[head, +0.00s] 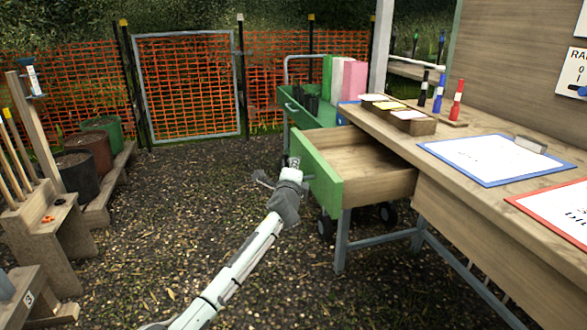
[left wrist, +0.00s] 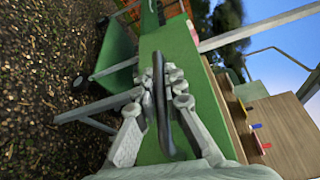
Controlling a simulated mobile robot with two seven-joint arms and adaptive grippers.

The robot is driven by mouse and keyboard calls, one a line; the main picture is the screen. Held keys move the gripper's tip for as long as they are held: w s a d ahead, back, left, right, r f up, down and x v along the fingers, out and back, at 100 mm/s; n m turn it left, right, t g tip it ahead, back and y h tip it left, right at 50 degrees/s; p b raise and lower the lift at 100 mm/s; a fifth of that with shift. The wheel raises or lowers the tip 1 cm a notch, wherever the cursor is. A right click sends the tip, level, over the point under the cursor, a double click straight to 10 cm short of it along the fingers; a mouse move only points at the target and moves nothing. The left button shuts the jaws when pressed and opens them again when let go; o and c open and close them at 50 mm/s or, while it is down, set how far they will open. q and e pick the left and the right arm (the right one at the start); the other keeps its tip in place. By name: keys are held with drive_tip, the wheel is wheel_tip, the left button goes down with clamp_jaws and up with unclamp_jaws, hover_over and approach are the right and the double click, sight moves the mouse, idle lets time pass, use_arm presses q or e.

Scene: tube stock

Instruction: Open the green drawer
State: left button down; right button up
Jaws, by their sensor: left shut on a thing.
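The green drawer (head: 318,178) stands pulled out from the wooden desk in the head view. Its pale wooden inside shows and looks empty. My left gripper (head: 292,166) is at the outer side of the green front. In the left wrist view the left gripper (left wrist: 165,90) is shut on the dark drawer handle (left wrist: 162,110), against the green front (left wrist: 200,75). In the head view the gripper hides the handle. My right gripper is in neither view.
The desk top (head: 400,134) holds small boxes, coloured markers (head: 457,100) and clipboards (head: 490,158). A green cart (head: 310,110) stands behind the drawer. Pots (head: 75,175) and a wooden stand are at the left. The gravel between (head: 180,215) is free.

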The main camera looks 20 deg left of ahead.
use_arm(q)
drive_tip(key=shift+d+f, duration=0.1)
drive_tip(key=c, duration=1.6)
unclamp_jaws()
drive_tip(key=v, duration=1.2)
drive_tip(key=s+a+f+n+g, duration=0.2)
drive_tip(key=s+f+n+g, duration=0.15)
drive_tip(key=s+f, duration=0.55)
drive_tip(key=s+a+f+n+g+h, duration=0.1)
drive_tip(key=s+f+n+g, duration=0.25)
drive_tip(key=s+f, duration=0.5)
drive_tip(key=s+a+f+n+g, duration=0.2)
drive_tip(key=s+f+n, duration=0.3)
drive_tip(key=f, duration=0.6)
drive_tip(key=s+f+n+g, duration=0.2)
drive_tip(key=s+f, duration=0.1)
drive_tip(key=s, duration=0.5)
drive_tip(key=s+f+n+g+h, duration=0.1)
drive_tip(key=s+f, duration=0.3)
drive_tip(key=s, duration=0.5)
drive_tip(key=shift+s+f+n+g, duration=0.2)
drive_tip(key=shift+s+n+g, duration=0.1)
drive_tip(key=shift+n+g, duration=0.35)
